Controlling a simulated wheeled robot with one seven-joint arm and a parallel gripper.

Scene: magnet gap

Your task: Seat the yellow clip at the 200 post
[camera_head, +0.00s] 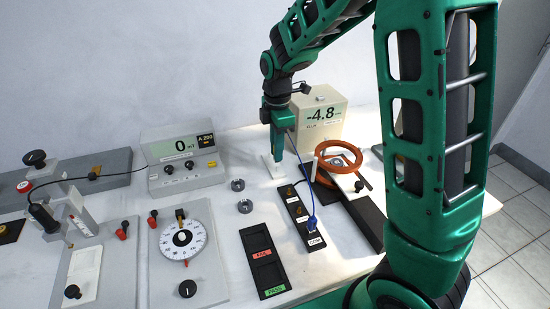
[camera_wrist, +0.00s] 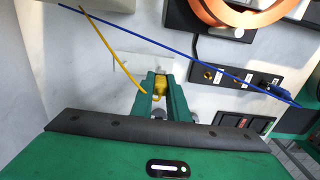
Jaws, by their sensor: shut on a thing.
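My gripper (camera_wrist: 160,95) is shut on the yellow clip (camera_wrist: 162,86), with a yellow lead (camera_wrist: 118,55) trailing from it. In the head view my gripper (camera_head: 277,152) is above the table behind the black terminal block (camera_head: 304,228); the clip cannot be made out there. The block also shows in the wrist view (camera_wrist: 238,82), to the right of the clip and apart from it. It has bare brass posts (camera_wrist: 207,75) and a blue clip (camera_wrist: 268,91) on the post by the COM label. The other post labels are too small to read.
The blue lead (camera_wrist: 150,40) crosses the wrist view above my gripper. An orange coil (camera_head: 339,157) and a -4.8 meter (camera_head: 321,115) stand behind the block. A black tray (camera_head: 262,258) lies to its left. A grey meter (camera_head: 183,158) reads 0.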

